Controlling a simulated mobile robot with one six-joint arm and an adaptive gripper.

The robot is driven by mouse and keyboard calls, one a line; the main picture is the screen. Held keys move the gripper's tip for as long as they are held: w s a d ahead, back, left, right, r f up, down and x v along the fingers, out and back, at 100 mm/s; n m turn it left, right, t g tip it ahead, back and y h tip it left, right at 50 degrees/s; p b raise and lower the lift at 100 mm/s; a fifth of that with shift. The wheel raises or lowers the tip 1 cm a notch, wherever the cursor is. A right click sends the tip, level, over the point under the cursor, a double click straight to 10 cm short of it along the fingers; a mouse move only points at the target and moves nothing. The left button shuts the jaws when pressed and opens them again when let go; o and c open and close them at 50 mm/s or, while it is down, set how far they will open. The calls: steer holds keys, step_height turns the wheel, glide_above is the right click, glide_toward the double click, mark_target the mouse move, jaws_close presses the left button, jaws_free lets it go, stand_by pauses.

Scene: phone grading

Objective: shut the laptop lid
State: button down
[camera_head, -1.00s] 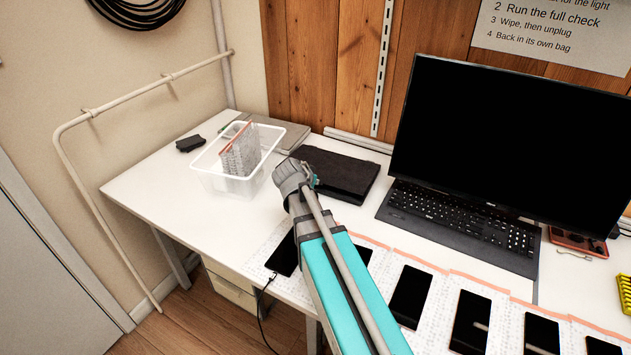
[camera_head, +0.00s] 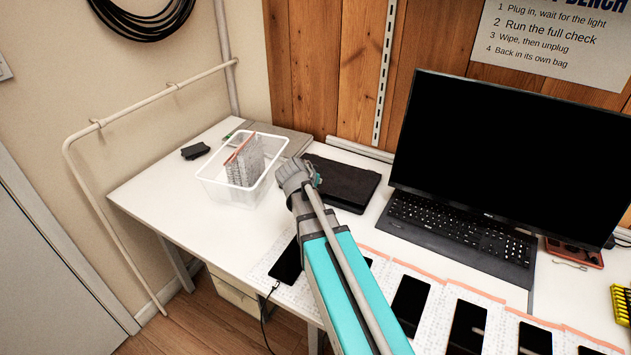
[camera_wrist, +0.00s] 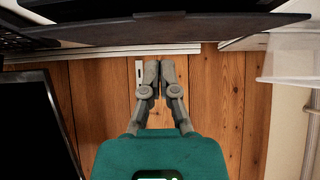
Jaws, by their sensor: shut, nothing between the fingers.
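The laptop (camera_head: 346,184) is a dark flat slab on the white desk, between the clear bin and the keyboard. In the head view it lies flat or nearly flat; I cannot tell if the lid is fully down. In the wrist view it shows as a dark slab (camera_wrist: 200,32) with a thin edge across the top. My gripper (camera_head: 312,173) is in front of the laptop's left part in the head view and hides some of it. In the wrist view my gripper (camera_wrist: 158,66) is shut and empty, its fingers pointing towards the slab. Any contact cannot be seen.
A clear bin (camera_head: 222,194) with upright sleeves stands left of the laptop. A large black monitor (camera_head: 510,150) and a keyboard (camera_head: 455,222) are at the right. Several phones, one a phone (camera_head: 410,303), lie along the front. Free desk shows at the left.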

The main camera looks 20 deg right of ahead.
steer(key=s+a+r+p, duration=0.3)
steer(key=s+a, duration=0.3)
steer(key=a, duration=0.1)
steer(key=shift+s+r, duration=0.15)
steer(key=shift+r, duration=0.1)
steer(key=w+d+r+m+g+y+p, duration=0.7)
steer(key=m+p, duration=0.6)
steer(key=m, duration=0.5)
steer(key=shift+w+d+y, duration=0.6)
steer(key=shift+w+d, duration=0.15)
steer(key=shift+d, duration=0.4)
steer(key=shift+f, duration=0.15)
steer(key=f+b, duration=0.9)
steer(key=s+a+f+b, duration=0.1)
steer(key=f+b, duration=0.3)
steer(key=b, duration=0.1)
steer(key=shift+a+f, duration=0.1)
steer(key=shift+f, duration=0.2)
